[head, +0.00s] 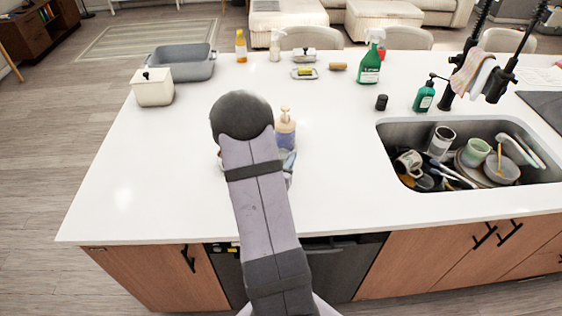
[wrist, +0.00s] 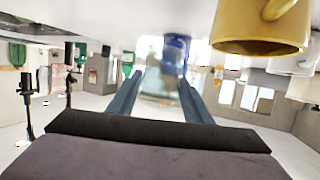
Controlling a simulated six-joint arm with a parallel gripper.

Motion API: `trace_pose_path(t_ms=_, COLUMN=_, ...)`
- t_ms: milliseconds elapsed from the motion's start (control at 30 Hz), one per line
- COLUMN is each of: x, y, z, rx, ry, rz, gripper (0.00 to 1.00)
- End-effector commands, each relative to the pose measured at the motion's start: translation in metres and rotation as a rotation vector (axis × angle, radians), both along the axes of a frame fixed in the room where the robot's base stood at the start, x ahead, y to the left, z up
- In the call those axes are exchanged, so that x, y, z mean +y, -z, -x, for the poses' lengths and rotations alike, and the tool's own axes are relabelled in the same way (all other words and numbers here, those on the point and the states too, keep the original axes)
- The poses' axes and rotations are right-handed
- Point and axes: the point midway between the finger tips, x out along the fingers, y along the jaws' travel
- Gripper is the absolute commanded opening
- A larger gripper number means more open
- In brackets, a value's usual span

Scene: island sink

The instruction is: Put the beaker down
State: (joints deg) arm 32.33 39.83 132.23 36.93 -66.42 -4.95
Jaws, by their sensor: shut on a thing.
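The wrist view is upside down, with the white counter along its top. My gripper (wrist: 160,79) is shut on the clear glass beaker (wrist: 157,82), which shows pale and see-through between the two blue-grey fingers. A blue, blurred shape shows through or behind the beaker. I cannot tell whether the beaker's base touches the counter. In the head view, my own arm covers the gripper and most of the beaker, over the middle of the counter.
A yellow mug (wrist: 262,28) is close beside the beaker. A pump bottle (head: 285,132) stands just beyond my arm. The sink (head: 455,203) with dirty dishes is on the right. A white canister (head: 153,87) and grey tub (head: 190,65) stand back left. The left counter is clear.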

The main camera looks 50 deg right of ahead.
Motion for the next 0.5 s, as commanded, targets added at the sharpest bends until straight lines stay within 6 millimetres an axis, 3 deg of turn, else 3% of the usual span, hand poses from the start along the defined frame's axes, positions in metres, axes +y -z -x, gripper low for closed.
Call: trace_pose_path(t_ms=500, x=0.0, y=-0.034, z=0.0, rx=-0.002, ry=0.0, rz=0.001, gripper=0.18)
